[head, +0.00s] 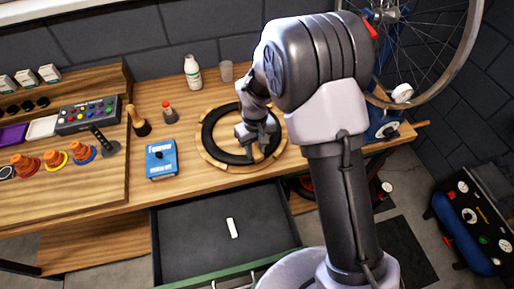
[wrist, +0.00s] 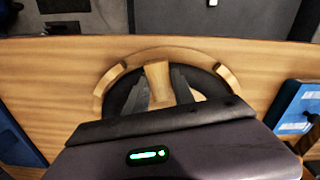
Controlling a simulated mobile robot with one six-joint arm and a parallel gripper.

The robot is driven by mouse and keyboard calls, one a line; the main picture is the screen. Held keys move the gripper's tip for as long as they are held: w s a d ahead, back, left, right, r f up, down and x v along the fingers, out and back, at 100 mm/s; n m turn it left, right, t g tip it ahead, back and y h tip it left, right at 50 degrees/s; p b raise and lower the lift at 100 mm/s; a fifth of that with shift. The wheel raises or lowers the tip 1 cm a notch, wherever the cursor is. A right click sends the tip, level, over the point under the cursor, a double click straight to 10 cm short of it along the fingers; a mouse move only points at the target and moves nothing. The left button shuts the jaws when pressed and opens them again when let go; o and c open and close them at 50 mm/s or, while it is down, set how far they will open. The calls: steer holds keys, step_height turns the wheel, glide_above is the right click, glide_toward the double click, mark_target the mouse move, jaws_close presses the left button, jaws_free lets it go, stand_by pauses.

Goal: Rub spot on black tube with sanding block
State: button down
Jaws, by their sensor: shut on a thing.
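The black tube (head: 208,137) lies as a ring inside a segmented wooden cradle (head: 203,153) on the bench; both also show in the wrist view, the tube (wrist: 118,95) and the cradle (wrist: 107,82). My gripper (head: 258,146) is over the front right part of the ring. In the wrist view my gripper (wrist: 159,86) is shut on a light wooden block (wrist: 157,76), which looks like the sanding block. The block's lower end is at the tube; I cannot tell whether it touches. The spot is not visible, and the fingers and block cover part of the tube.
A blue box (head: 161,160), a red-capped bottle (head: 169,112) and a wooden-handled brush (head: 138,121) stand left of the ring. A white bottle (head: 192,72) and a cup (head: 226,71) are behind. An open drawer (head: 190,250) juts out below, holding a white stick (head: 232,228).

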steer(key=shift+w+d+r, duration=0.1)
steer(key=shift+w+d, duration=0.3)
steer(key=shift+d, duration=0.2)
steer(key=shift+w+d, duration=0.35)
steer(key=shift+d, duration=0.2)
steer(key=shift+s+a, duration=0.4)
steer(key=shift+a, duration=0.25)
steer(key=shift+s+a, duration=0.35)
steer(key=shift+a, duration=0.25)
steer(key=shift+w+d, duration=0.1)
steer(key=shift+d, duration=0.1)
steer(key=shift+w+d+f, duration=0.1)
steer(key=shift+w+d, duration=0.2)
steer(key=shift+d, duration=0.25)
steer(key=shift+w+d+f, duration=0.1)
steer(key=shift+w+d, duration=0.15)
steer(key=shift+d, duration=0.25)
